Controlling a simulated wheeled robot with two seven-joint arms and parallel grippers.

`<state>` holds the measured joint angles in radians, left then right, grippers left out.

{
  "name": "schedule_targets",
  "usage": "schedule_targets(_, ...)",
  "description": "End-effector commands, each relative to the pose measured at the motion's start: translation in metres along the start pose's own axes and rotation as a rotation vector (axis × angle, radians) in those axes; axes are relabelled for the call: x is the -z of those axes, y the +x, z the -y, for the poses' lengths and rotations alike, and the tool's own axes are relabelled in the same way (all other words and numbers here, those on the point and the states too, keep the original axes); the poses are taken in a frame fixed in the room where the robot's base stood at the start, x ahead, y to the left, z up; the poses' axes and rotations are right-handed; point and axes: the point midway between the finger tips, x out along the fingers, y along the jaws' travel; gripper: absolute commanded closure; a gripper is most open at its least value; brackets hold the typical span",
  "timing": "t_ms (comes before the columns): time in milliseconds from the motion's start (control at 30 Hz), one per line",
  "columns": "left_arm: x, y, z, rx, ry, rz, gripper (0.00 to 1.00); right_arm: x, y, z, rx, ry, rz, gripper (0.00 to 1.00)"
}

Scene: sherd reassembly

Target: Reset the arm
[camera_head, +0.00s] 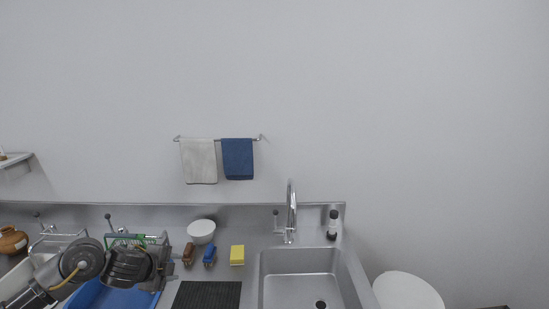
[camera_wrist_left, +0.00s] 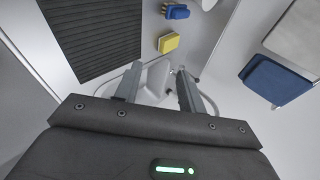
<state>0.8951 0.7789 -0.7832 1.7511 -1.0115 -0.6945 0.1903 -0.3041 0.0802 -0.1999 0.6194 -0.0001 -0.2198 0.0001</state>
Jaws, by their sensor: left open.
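My left arm comes in from the left in the head view, and my left gripper (camera_head: 164,263) is above the left part of the counter, over the area of the blue bin and the dish rack. In the left wrist view its two fingers (camera_wrist_left: 158,84) stand apart with nothing between them that they touch. The gripper is open and empty. The grey faucet shows beyond the fingers. My right arm and right gripper are not in the frames.
A sink (camera_head: 300,283) with a faucet (camera_head: 291,212) is right of a black ribbed mat (camera_head: 207,295). A yellow sponge (camera_head: 237,254), blue brush (camera_head: 209,255), brown brush (camera_head: 188,254) and white bowl (camera_head: 201,231) stand behind the mat. A blue bin (camera_head: 112,298) is below my arm.

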Motion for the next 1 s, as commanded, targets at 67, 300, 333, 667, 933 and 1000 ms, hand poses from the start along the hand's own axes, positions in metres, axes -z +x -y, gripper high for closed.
schedule_targets(67, 0.048, 0.015, -0.039, 0.022, -0.073, -0.053, 0.60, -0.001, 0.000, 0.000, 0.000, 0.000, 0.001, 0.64)
schedule_targets(300, 0.126, 0.006, -0.133, 0.052, -0.454, -0.078, 0.60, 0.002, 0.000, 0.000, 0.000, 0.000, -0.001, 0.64)
schedule_targets(333, 0.130, 0.001, -0.146, 0.046, -0.513, -0.067, 0.60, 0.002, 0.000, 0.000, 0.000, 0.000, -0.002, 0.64)
schedule_targets(667, 0.132, -0.068, -0.279, -0.113, -1.092, 0.159, 0.60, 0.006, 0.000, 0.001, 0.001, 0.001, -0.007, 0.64)
schedule_targets(933, 0.117, -0.121, -0.357, -0.230, -1.354, 0.356, 0.60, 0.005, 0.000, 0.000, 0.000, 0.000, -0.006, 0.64)
schedule_targets(1000, 0.115, -0.135, -0.374, -0.259, -1.405, 0.402, 0.60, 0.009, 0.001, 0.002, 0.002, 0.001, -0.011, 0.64)
